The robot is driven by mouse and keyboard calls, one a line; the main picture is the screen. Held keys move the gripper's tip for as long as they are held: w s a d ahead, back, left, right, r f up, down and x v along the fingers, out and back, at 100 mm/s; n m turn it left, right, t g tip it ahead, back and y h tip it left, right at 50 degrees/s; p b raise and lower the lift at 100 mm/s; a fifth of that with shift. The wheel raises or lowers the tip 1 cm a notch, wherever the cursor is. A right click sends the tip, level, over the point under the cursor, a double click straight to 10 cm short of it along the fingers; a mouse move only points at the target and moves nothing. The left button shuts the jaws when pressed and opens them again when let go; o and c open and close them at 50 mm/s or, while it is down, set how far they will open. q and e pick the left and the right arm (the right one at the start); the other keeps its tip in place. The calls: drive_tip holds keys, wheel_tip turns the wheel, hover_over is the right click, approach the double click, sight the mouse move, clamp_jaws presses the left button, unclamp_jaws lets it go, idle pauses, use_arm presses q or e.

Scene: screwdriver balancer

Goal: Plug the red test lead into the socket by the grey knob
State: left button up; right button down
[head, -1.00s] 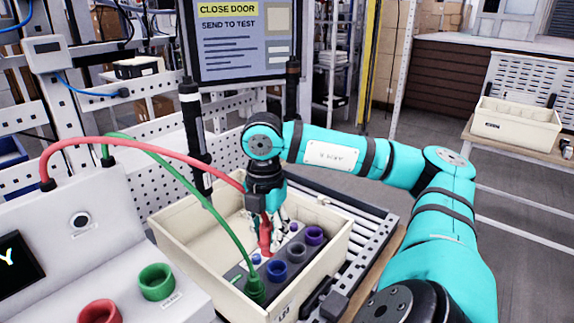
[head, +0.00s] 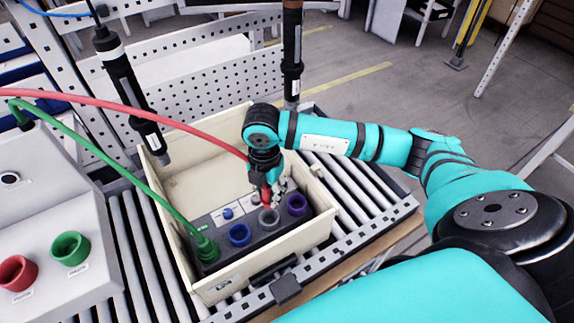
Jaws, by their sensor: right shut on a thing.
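My right gripper (head: 267,184) points down over the grey unit in the cream bin and is shut on the red plug (head: 266,198) of the red test lead. The red plug's lower end is at the back rim of the grey socket (head: 269,219); I cannot tell whether it touches or is inside. The grey knob (head: 255,199) shows just behind, partly hidden by the plug and gripper. The red lead (head: 130,112) arcs off to the left. My left gripper is not in view.
The unit (head: 222,231) also has a blue socket (head: 239,234), a purple socket (head: 297,205) and a seated green plug (head: 207,249). The bin (head: 270,255) stands on a roller conveyor (head: 135,245). Two screwdrivers (head: 125,85) hang near it. A tester with red and green sockets is left.

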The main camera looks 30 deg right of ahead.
sight(268, 204)
drive_tip(key=shift+a+f+b, duration=0.25)
drive_tip(key=shift+f+b, duration=0.35)
drive_tip(key=shift+f, duration=0.15)
wheel_tip(268, 204, down, 3)
drive_tip(key=shift+r+b, duration=0.2)
drive_tip(key=shift+b, duration=0.65)
drive_tip(key=shift+f, duration=0.35)
use_arm(q)
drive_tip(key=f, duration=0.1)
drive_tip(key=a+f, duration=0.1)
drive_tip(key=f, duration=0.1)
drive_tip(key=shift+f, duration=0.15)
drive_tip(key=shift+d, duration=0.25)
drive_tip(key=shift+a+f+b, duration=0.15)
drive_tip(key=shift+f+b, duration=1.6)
drive_tip(key=shift+b, duration=0.2)
use_arm(e)
drive_tip(key=shift+f, duration=2)
drive_tip(key=c, duration=0.9)
unclamp_jaws()
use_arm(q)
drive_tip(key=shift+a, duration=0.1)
